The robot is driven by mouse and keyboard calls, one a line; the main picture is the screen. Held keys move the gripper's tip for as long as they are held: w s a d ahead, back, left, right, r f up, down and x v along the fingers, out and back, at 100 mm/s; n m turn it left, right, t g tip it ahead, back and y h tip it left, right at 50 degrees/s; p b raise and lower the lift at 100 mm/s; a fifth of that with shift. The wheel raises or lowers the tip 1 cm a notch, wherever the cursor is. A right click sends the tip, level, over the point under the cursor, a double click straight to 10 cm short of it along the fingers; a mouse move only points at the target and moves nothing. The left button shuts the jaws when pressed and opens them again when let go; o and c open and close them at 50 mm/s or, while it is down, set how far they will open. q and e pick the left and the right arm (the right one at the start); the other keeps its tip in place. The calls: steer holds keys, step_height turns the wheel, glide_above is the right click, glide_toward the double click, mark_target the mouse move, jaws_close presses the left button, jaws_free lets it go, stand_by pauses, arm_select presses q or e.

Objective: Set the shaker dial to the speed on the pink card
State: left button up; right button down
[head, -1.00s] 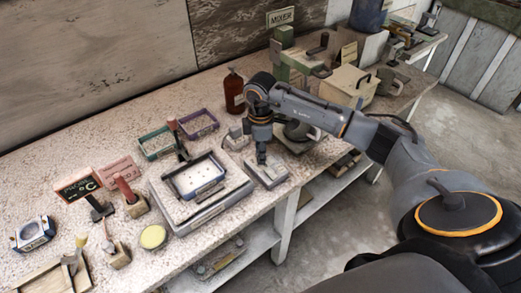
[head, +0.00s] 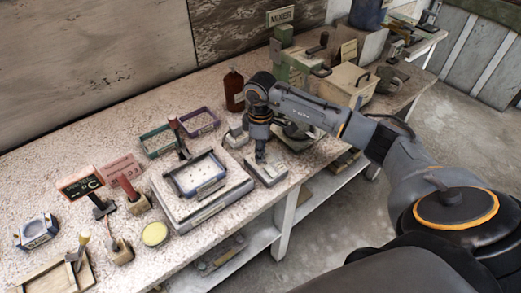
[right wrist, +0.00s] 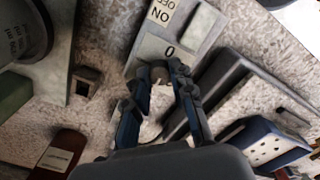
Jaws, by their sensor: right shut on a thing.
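The shaker (head: 208,211) is a grey flat unit with a blue-rimmed tray (head: 196,174) on top. A small grey control box (head: 268,172) stands to its right, near the bench's front edge. In the right wrist view the control box (right wrist: 196,35) carries ON/OFF lettering and a plate with a 0. My right gripper (head: 261,157) points down at it. In the right wrist view its fingertips (right wrist: 160,74) are shut on the round dial knob (right wrist: 158,76), beside the 0. The pink card (head: 122,167) stands at the left; its writing is too small to read. My left gripper is not in view.
A brown bottle (head: 234,90) and a green mixer (head: 293,65) stand behind my right gripper. Green and purple trays (head: 202,122) lie behind the shaker. The bench's back left is clear.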

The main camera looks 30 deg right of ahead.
steer(key=c, duration=1.1)
jaws_free()
steer(key=shift+r, duration=0.15)
step_height(320, 180, up, 12)
steer(key=shift+f, duration=0.1)
